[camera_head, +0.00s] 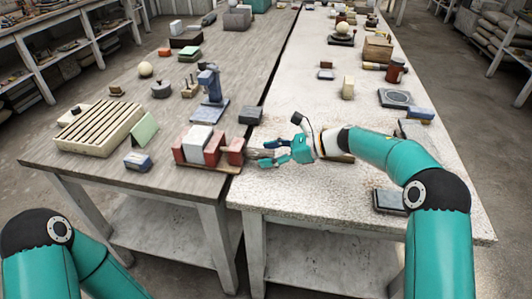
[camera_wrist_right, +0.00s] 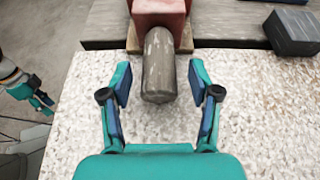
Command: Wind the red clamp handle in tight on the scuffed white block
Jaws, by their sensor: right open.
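The red clamp (camera_head: 236,152) stands at the right front edge of the grey wooden table. The white block (camera_head: 197,140) sits upright between its red jaws; scuffs are too small to make out. The clamp's handle (camera_wrist_right: 158,68) is a worn grey-brown cylinder sticking out of a red block (camera_wrist_right: 160,15). My right gripper (camera_head: 267,153) is open at the handle's end. In the right wrist view my right gripper (camera_wrist_right: 161,84) has one finger on each side of the handle, with gaps. My left gripper (camera_wrist_right: 40,98) shows small at the left edge there, its jaws unclear.
A dark grey block (camera_head: 250,115) lies behind the clamp. A blue stand (camera_head: 210,98), a slatted cream rack (camera_head: 98,127) and a blue box (camera_head: 138,162) are on the wooden table. The speckled white table (camera_head: 300,200) is mostly clear in front.

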